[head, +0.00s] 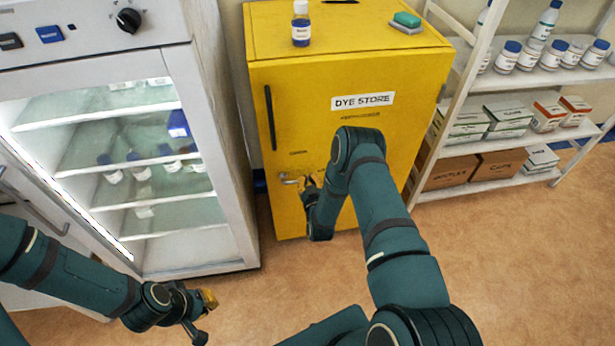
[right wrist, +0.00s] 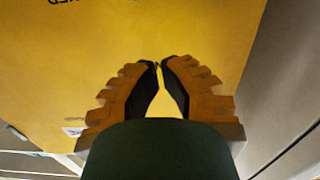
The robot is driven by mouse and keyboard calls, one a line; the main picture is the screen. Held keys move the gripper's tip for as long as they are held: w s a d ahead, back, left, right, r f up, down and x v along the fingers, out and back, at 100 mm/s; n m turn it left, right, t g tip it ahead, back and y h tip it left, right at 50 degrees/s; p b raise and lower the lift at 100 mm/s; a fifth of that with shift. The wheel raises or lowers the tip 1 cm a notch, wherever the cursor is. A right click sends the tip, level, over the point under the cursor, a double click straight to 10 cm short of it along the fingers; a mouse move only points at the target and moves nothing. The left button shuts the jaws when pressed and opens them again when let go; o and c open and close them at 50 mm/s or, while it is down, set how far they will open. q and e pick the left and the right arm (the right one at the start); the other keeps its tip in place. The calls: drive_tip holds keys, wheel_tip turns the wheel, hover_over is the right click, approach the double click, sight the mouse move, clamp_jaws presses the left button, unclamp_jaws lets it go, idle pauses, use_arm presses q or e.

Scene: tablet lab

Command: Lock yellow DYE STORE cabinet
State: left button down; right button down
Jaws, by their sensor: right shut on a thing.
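The yellow DYE STORE cabinet (head: 312,128) stands in the middle of the head view, its door looking shut. A tall black handle (head: 271,118) runs down the door's left side. Below it is a small silver lock fitting (head: 289,179); its setting is too small to read. My right gripper (head: 307,187) is just right of this fitting, close to the door. In the right wrist view its fingertips (right wrist: 160,66) come together on a small thin thing, mostly hidden between them, against the yellow door. My left gripper (head: 208,317) is low at left, empty, its fingers apart.
A glass-fronted white fridge (head: 222,150) stands close on the cabinet's left. A white shelf rack (head: 497,94) with bottles and boxes is at right. A bottle (head: 301,25) and a green-topped block (head: 407,21) sit on the cabinet. The floor in front is clear.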

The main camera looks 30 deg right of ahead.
drive_tip(key=v, duration=0.6)
drive_tip(key=shift+p, duration=0.45)
drive_tip(key=shift+s+f, duration=0.1)
drive_tip(key=s+a+r+g+y, duration=0.3)
drive_tip(key=s+a+g+y, duration=0.1)
drive_tip(key=s+a+g, duration=0.3)
drive_tip(key=s+a+r+g+y, duration=0.4)
drive_tip(key=s+a+g, duration=0.4)
drive_tip(key=s+a, duration=0.3)
drive_tip(key=s, duration=0.3)
drive_tip(key=shift+a+n+y, duration=0.3)
drive_tip(key=shift+a, duration=0.05)
